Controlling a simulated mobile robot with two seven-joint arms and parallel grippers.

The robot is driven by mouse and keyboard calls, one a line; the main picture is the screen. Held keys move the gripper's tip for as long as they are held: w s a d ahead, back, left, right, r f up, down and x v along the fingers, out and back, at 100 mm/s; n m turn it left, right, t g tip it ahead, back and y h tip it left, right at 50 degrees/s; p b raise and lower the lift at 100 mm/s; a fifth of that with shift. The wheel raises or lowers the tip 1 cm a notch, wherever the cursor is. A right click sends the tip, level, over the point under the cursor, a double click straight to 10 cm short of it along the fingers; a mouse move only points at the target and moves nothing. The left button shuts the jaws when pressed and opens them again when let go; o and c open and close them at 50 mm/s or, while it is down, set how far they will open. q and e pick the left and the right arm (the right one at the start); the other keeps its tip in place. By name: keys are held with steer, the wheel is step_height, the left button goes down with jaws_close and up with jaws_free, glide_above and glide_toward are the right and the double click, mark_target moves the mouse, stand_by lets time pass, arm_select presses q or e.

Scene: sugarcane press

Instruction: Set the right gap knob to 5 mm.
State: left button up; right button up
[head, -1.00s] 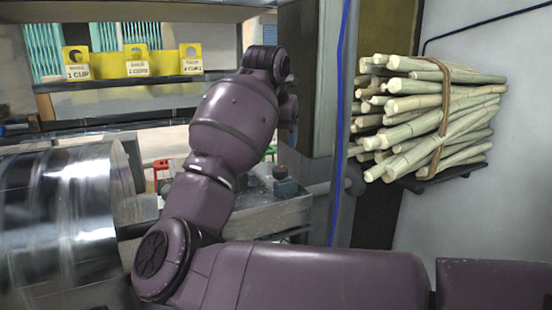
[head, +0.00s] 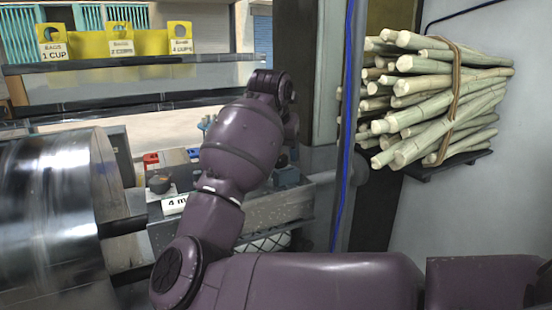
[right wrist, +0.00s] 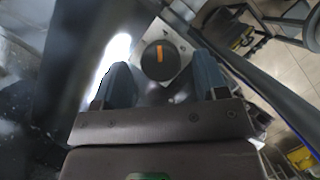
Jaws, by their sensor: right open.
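In the right wrist view, a round black knob (right wrist: 158,61) with an orange pointer mark sits on a pale square plate. My right gripper (right wrist: 161,76) is open, with one blue-grey finger on each side of the knob in the picture; I cannot tell whether they touch it. In the head view my right arm covers the middle, and its gripper is hidden behind the wrist. A white label (head: 174,205) reading "4 m" stands on the press left of my arm, its end cut off by the arm. My left gripper is out of view.
A large shiny metal drum (head: 50,205) fills the left. A bundle of sugarcane (head: 435,100) lies on a wall shelf at right, behind a post with a blue cable (head: 345,130). Yellow cup signs (head: 120,45) stand on the counter behind.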

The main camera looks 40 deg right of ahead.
steer(key=shift+w+d+f, duration=0.1)
steer(key=shift+d+f, duration=0.1)
steer(key=shift+f, duration=0.35)
steer(key=shift+c, duration=0.4)
steer(key=c, duration=0.8)
